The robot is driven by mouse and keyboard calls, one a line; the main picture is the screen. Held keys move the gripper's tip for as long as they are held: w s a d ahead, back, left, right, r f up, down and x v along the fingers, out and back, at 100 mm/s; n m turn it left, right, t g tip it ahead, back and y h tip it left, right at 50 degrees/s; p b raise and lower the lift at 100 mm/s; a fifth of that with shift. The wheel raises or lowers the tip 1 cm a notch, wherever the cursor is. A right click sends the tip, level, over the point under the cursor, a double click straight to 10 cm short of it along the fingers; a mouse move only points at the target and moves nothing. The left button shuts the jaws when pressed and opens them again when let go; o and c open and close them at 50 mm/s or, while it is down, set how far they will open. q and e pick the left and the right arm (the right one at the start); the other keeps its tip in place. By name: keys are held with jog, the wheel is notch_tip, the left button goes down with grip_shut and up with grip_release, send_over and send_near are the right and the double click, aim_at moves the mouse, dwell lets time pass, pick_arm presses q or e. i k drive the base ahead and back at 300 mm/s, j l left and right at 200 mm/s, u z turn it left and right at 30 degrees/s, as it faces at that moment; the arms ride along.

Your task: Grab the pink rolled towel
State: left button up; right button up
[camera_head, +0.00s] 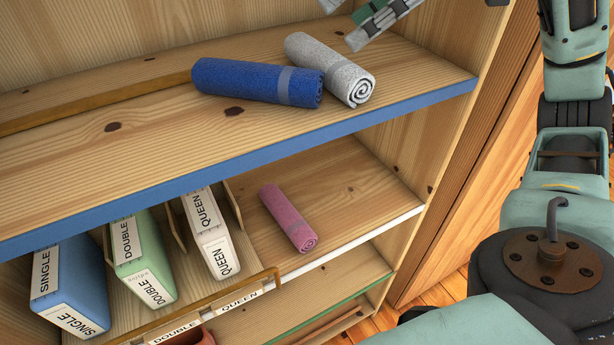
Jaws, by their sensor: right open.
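The pink rolled towel (288,217) lies on the middle shelf, to the right of the upright labelled packs. It is small, tied with a band, and its spiral end faces the front edge. My right gripper (343,22) is at the top of the picture, partly cut off by the edge. It is open and empty, above and behind the grey towel, well away from the pink one. My left gripper is not in view.
A blue rolled towel (258,82) and a grey rolled towel (330,68) lie on the top shelf, whose blue front edge (240,163) overhangs the middle shelf. Packs labelled Single (70,285), Double (143,258) and Queen (210,232) stand left. Bare shelf surrounds the pink towel's right side.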

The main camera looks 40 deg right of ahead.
aim_at(301, 235)
jog(key=z, duration=0.9)
